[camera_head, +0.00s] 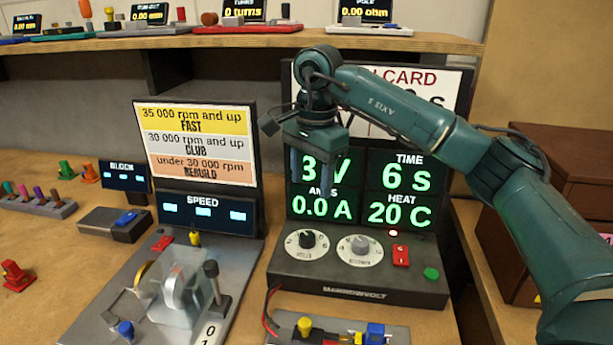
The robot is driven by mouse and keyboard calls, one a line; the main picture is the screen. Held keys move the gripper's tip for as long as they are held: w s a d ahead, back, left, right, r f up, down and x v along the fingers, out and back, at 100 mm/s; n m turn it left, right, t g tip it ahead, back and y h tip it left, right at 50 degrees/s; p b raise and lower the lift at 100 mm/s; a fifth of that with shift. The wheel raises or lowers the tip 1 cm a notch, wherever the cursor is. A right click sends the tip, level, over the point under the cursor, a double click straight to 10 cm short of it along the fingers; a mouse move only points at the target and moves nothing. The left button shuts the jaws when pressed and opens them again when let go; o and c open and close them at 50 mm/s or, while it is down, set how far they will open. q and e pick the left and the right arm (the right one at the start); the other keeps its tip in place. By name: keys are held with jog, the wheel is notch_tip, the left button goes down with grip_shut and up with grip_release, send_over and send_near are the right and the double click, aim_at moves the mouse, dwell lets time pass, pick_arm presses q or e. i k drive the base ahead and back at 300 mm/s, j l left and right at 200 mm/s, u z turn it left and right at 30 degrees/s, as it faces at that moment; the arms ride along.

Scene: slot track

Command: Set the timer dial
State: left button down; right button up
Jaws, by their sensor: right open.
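The power supply (355,285) stands on the bench with two round dials on its sloped front. The left dial (307,240) has a black knob on a white face. The right dial (360,248) has a grey knob on a white face and sits under the TIME side; I take it as the timer dial, though its label is too blurred to read. The display (368,187) shows TIME 6 S, HEAT 20 C and 0.0 A. My right gripper (320,165) is open and empty, pointing down in front of the display, above the dials. My left gripper is not in view.
A red switch (401,255) and a green button (431,273) sit right of the dials. A small fixture (290,330) with wires lies in front. The speed rig (165,290) stands left. A shelf (230,40) runs behind, and a brown cabinet (560,165) stands right.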

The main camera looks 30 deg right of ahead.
aim_at(360, 246)
jog(key=k+j, duration=0.5)
jog(key=k, duration=0.15)
jog(key=k+j, duration=0.5)
jog(key=k, duration=0.2)
